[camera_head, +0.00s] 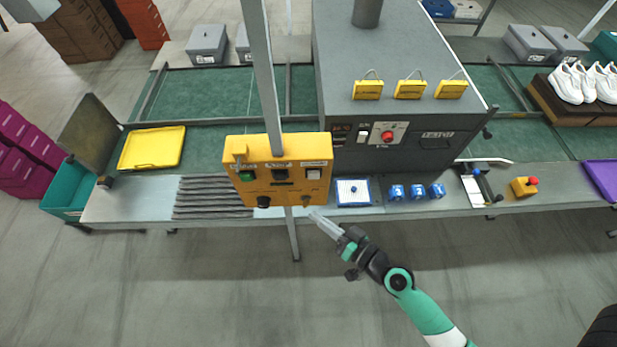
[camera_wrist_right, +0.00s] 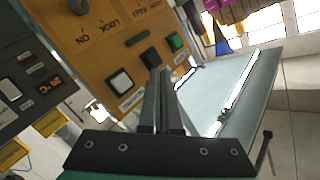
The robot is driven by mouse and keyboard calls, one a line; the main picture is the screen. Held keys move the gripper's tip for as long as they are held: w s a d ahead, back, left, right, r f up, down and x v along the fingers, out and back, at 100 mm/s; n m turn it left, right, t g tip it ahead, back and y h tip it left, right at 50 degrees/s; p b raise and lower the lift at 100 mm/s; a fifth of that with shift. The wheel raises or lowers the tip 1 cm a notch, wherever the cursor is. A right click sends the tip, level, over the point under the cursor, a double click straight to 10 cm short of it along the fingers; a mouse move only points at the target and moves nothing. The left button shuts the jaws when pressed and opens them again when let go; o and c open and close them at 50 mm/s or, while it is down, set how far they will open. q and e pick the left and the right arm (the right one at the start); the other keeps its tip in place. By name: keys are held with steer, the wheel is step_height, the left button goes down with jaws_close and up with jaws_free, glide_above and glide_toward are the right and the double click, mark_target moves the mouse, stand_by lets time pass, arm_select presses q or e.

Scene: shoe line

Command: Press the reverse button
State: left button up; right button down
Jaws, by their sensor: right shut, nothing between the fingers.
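A yellow control box (camera_head: 278,184) on a grey post stands in front of the bench. Its face carries a green button (camera_head: 246,176), a black button (camera_head: 281,174) and a white button (camera_head: 313,174), with dark knobs below. In the right wrist view the box looks turned over, with the white button (camera_wrist_right: 120,82), black button (camera_wrist_right: 151,58) and green button (camera_wrist_right: 176,42). The labels are too small to tell which is reverse. My right gripper (camera_head: 315,216) is shut and empty, below the box's lower right corner; its fingers (camera_wrist_right: 160,75) overlap the panel's edge in the wrist view. My left gripper is out of view.
A grey machine (camera_head: 395,70) with a red button (camera_head: 387,135) stands behind the box. The floor in front is clear.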

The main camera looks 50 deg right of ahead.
mark_target(314, 175)
steer(key=shift+s+d+f, duration=0.15)
steer(key=shift+d, duration=0.05)
steer(key=w+d+b, duration=0.1)
steer(key=w+d, duration=0.5)
steer(key=shift+w, duration=0.2)
stand_by(0.4)
steer(key=shift+w+d, duration=0.1)
steer(key=shift+d, duration=0.05)
stand_by(1.8)
steer(key=shift+w+d+b, duration=0.2)
steer(key=shift+b, duration=0.1)
